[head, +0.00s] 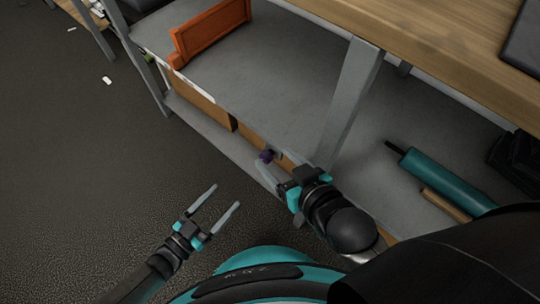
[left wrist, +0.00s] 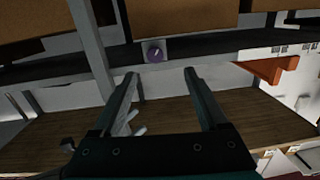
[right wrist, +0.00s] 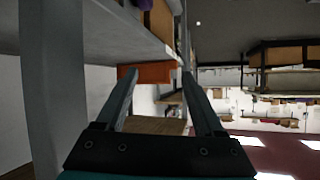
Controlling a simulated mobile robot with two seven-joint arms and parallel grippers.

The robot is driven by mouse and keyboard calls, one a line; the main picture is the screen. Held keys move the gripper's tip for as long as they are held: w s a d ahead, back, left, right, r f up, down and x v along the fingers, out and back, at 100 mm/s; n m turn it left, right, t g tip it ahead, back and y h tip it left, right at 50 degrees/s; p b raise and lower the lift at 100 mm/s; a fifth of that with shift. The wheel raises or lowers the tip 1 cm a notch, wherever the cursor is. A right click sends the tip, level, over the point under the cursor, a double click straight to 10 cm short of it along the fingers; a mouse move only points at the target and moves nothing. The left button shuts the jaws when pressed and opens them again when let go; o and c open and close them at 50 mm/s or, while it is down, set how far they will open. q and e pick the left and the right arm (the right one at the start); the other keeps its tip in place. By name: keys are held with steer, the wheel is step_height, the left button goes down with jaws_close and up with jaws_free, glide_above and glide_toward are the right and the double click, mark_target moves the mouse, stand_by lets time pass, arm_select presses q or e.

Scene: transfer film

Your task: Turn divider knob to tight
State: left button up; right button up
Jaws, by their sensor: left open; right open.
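A small purple knob (head: 267,155) sits on a grey plate at the front edge of the lower shelf. In the left wrist view the knob (left wrist: 155,53) has a light pointer line and lies beyond the fingertips. It also shows at the top edge of the right wrist view (right wrist: 145,4). My right gripper (head: 290,170) is open, close to the knob, with its fingers beside it in the head view; whether they touch cannot be told. My left gripper (head: 226,197) is open and empty over the dark floor, apart from the shelf.
An orange box-like object (head: 212,30) stands on the grey shelf (head: 290,85). A teal cylinder (head: 445,180) lies on the shelf at right. A grey upright post (head: 350,105) stands near my right gripper. The wooden tabletop (head: 440,35) is above.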

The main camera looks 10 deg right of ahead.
arm_select(q)
steer(key=h, duration=0.1)
steer(key=b, duration=0.2)
glide_toward(264, 159)
steer(key=shift+m, duration=0.3)
steer(key=x, duration=0.7)
steer(key=shift+w+d+f, duration=0.1)
steer(key=shift+w+f, duration=0.15)
steer(key=shift+b+x, duration=0.3)
steer(key=shift+x, duration=0.6)
arm_select(e)
steer(key=shift+s+a+r+m+t+y, duration=0.15)
steer(key=shift+a+r+t+y, duration=0.25)
steer(key=shift+r+t, duration=0.3)
steer(key=shift+s+a+r+m+t+y, duration=0.1)
steer(key=shift+a+r+t+y, duration=0.25)
steer(key=shift+r+t, duration=0.4)
steer(key=shift+s+a+r+m+t+y, duration=0.2)
steer(key=shift+a+r+t, duration=0.3)
steer(key=shift+t, duration=0.35)
steer(key=shift+w, duration=0.15)
arm_select(q)
jaws_close()
